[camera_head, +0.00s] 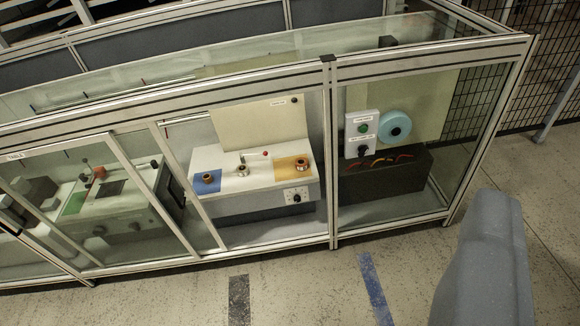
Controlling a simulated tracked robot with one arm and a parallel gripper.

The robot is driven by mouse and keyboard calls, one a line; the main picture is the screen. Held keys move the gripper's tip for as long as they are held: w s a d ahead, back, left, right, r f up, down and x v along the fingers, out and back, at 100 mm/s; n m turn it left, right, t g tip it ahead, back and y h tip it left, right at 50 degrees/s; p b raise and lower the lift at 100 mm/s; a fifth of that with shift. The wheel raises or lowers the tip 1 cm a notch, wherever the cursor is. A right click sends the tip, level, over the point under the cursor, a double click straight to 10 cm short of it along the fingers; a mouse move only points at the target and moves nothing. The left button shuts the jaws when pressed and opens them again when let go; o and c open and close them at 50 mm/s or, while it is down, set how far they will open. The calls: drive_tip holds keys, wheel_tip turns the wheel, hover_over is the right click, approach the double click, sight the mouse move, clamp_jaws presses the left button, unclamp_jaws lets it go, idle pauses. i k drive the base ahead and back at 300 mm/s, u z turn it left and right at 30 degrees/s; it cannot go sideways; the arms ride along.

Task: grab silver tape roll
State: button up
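I cannot make out a roll that is clearly silver tape. A pale blue round disc with a dark centre (395,127) is mounted upright in the right glazed bay, beside a white switch box (361,133). A small silver ring-like part (243,170) sits on the white bench unit in the middle bay, between two copper-coloured rings, one on a blue patch (207,178) and one on an orange patch (301,164). A smooth grey part of my own body fills the lower right. My gripper's fingertips do not show, and nothing is seen held.
A long enclosure with aluminium frame (331,160) and clear panels stands across the view. A black box with coloured cables (384,177) is in its right bay. A dark mesh fence (545,75) stands behind at right. The speckled floor in front is clear, with blue (376,290) and dark floor marks.

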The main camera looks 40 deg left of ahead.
sight(245, 173)
drive_tip(key=z, duration=0.3)
drive_tip(key=i, duration=2.3)
drive_tip(key=u, duration=1.8)
